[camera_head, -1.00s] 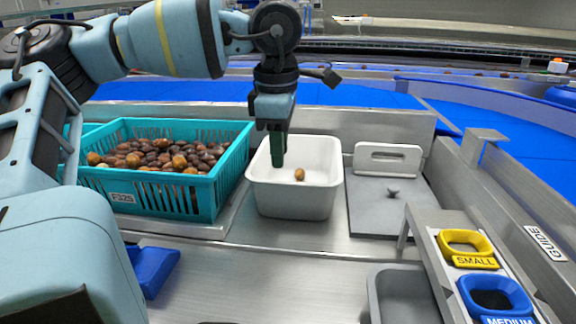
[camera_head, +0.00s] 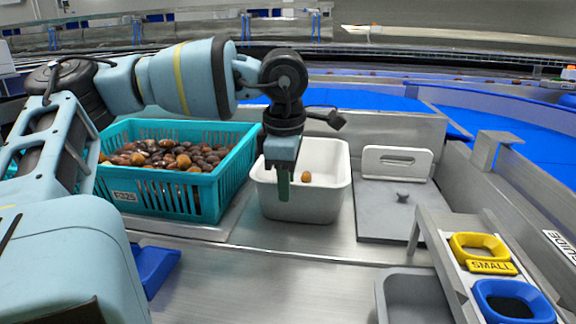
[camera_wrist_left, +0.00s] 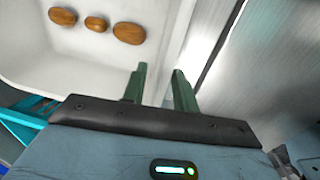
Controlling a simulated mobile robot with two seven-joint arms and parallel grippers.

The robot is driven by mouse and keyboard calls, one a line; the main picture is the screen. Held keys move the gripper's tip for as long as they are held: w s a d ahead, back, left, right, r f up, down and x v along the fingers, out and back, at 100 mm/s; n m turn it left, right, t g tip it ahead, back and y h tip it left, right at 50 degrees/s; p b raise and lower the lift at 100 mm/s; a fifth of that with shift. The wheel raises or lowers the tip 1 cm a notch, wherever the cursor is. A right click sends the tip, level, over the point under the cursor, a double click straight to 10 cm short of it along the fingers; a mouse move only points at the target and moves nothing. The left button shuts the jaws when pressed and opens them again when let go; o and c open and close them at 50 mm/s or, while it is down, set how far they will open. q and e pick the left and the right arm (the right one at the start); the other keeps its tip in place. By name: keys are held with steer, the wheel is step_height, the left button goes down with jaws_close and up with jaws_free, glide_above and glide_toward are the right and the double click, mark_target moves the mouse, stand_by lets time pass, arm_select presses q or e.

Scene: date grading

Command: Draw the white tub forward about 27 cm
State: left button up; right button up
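The white tub (camera_head: 330,195) stands on the metal bench, right of the teal crate. One brown date shows inside it in the head view; three show in the left wrist view, where the tub's pale inside (camera_wrist_left: 85,65) fills the upper left. My left gripper (camera_head: 283,188) points down at the tub's near wall, with one green finger in front of it. In the left wrist view the fingers (camera_wrist_left: 160,88) are apart, one over the tub's inside and one outside, with the rim between them. Whether either finger touches the wall is unclear. My right gripper is not seen.
A teal crate (camera_head: 160,199) full of dates is close on the left.

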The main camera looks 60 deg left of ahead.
mark_target(287, 220)
arm_select(q)
steer(key=shift+w+a+f+b, duration=0.15)
steer(key=shift+f+b, duration=0.15)
steer(key=shift+f, duration=1)
steer(key=shift+a+f+b, duration=0.1)
steer(key=shift+f+b, duration=0.15)
steer(key=shift+f, duration=1.05)
jaws_close()
